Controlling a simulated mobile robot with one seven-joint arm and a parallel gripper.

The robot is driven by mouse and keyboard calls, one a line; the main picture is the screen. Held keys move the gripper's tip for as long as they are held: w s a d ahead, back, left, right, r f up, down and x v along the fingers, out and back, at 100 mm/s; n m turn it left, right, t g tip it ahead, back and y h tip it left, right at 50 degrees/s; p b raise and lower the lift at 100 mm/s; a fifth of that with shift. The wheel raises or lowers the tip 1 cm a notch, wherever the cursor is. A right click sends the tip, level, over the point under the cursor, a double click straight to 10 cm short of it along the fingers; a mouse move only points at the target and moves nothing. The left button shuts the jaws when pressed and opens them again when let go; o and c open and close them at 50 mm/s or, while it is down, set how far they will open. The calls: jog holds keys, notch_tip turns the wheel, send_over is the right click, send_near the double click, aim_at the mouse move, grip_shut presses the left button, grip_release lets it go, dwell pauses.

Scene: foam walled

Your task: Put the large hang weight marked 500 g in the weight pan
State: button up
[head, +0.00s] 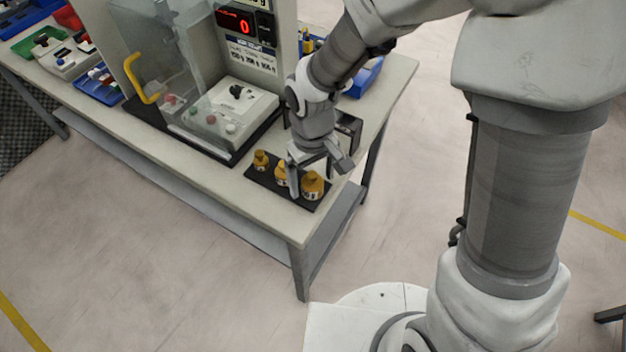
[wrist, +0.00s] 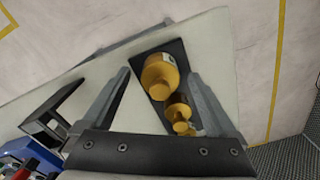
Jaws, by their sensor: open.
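Three brass hang weights stand in a row on a black tray (head: 255,175) near the table's front edge. The largest weight (head: 313,186) is at the right end of the row, and its label is too small to read. In the wrist view this large weight (wrist: 160,76) lies between my finger lines. My gripper (head: 311,178) is open above the right part of the row, its fingers apart and empty. A dark open-topped box (head: 349,128), possibly the weight pan, stands behind my gripper and shows at left in the wrist view (wrist: 52,112).
A machine with a red display (head: 236,20) reading 0 and a clear guard with a yellow handle (head: 137,80) stands left of my arm. A blue bin (head: 366,76) is behind my arm. Other bins and parts lie at far left. The table's front right corner is bare.

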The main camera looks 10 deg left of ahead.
jog(key=shift+f, duration=0.35)
grip_shut()
dwell(0.3)
